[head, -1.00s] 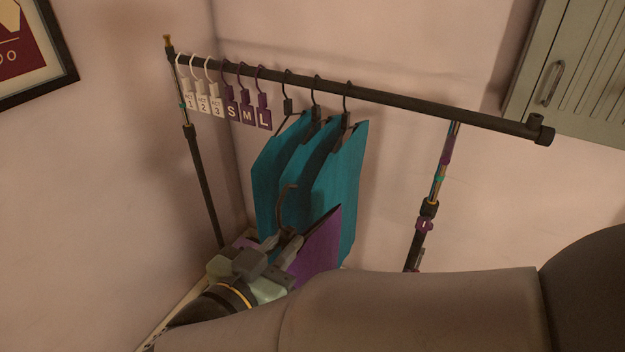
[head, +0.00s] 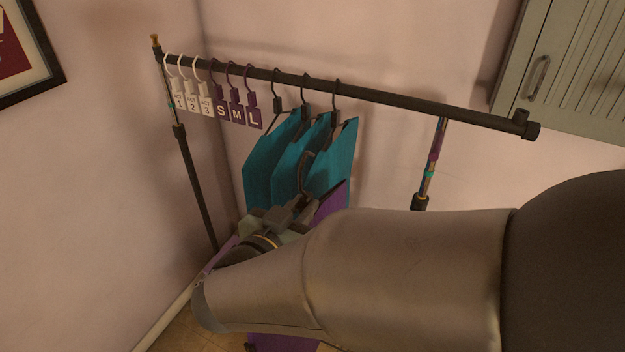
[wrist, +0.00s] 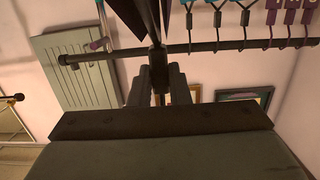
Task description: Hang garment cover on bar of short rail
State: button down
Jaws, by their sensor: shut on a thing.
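The purple garment cover (head: 334,203) hangs from a dark hanger whose open hook (head: 304,172) points up. My gripper (head: 290,213) is shut on the hanger just below the hook; the wrist view shows the fingers (wrist: 160,84) closed on it. My arm hides much of the cover. The short rail's dark bar (head: 420,104) runs across above. The hook is below the bar and apart from it, in front of the teal covers in the head view. The bar also shows in the wrist view (wrist: 205,47).
Several teal covers (head: 262,165) hang mid-bar. White tags (head: 192,98) and purple size tags (head: 237,108) hang to their left. The bar is bare from the teal covers to its right end cap (head: 531,130). A grey-green louvered cabinet (head: 565,75) is on the right wall.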

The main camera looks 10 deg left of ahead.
jog(key=r+x, duration=0.2)
jog(key=x, duration=1.5)
jog(key=r+p+x, duration=0.1)
jog(key=r+x, duration=0.1)
jog(key=x, duration=1.5)
jog(key=shift+w+d+r, duration=0.15)
jog(key=shift+w+r, duration=0.2)
jog(key=shift+w, duration=0.15)
dwell(0.3)
jog(key=shift+f, duration=0.1)
dwell(0.5)
jog(key=shift+f+b, duration=0.65)
jog(key=shift+f, duration=0.15)
jog(key=c, duration=1.3)
grip_release()
jog(key=shift+f, duration=0.1)
